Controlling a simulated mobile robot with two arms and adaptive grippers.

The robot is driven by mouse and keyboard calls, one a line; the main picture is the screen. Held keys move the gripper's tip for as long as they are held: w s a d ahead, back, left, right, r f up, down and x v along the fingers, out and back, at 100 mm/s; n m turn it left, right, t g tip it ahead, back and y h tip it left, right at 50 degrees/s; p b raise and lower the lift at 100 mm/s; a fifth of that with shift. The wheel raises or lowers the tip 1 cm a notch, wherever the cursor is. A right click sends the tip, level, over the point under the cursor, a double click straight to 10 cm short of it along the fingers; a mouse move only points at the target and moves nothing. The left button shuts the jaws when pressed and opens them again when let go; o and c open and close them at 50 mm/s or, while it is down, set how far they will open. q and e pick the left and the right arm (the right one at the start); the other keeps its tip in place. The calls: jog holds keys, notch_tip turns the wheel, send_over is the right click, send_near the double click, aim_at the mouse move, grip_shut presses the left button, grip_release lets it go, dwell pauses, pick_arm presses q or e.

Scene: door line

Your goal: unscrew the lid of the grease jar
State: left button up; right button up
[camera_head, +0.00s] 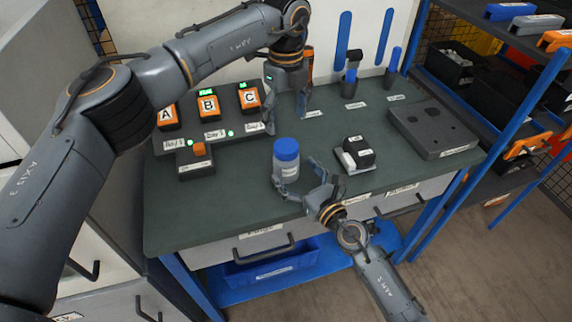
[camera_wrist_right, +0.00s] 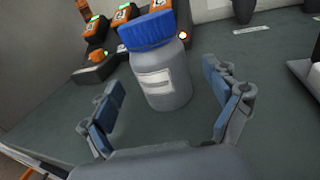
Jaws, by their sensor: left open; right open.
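The grease jar (camera_head: 285,168) stands upright on the green bench top, a translucent grey-white body with a label. Its blue lid (camera_head: 286,149) is on top. In the right wrist view the jar (camera_wrist_right: 165,85) and lid (camera_wrist_right: 146,29) are just beyond my right gripper (camera_wrist_right: 165,100), whose open fingers are spread to either side in front of it. In the head view my right gripper (camera_head: 298,179) is low at the jar's right; contact cannot be told. My left gripper (camera_head: 270,128) is open, pointing down, above and behind the jar, apart from the lid.
A charger with orange batteries (camera_head: 208,106) marked A, B and C stands at the back left. A small black block on a scale (camera_head: 355,155) is right of the jar. A grey fixture plate (camera_head: 432,130) lies farther right. Blue-handled tools (camera_head: 350,80) stand behind.

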jog(key=shift+x, duration=2.25)
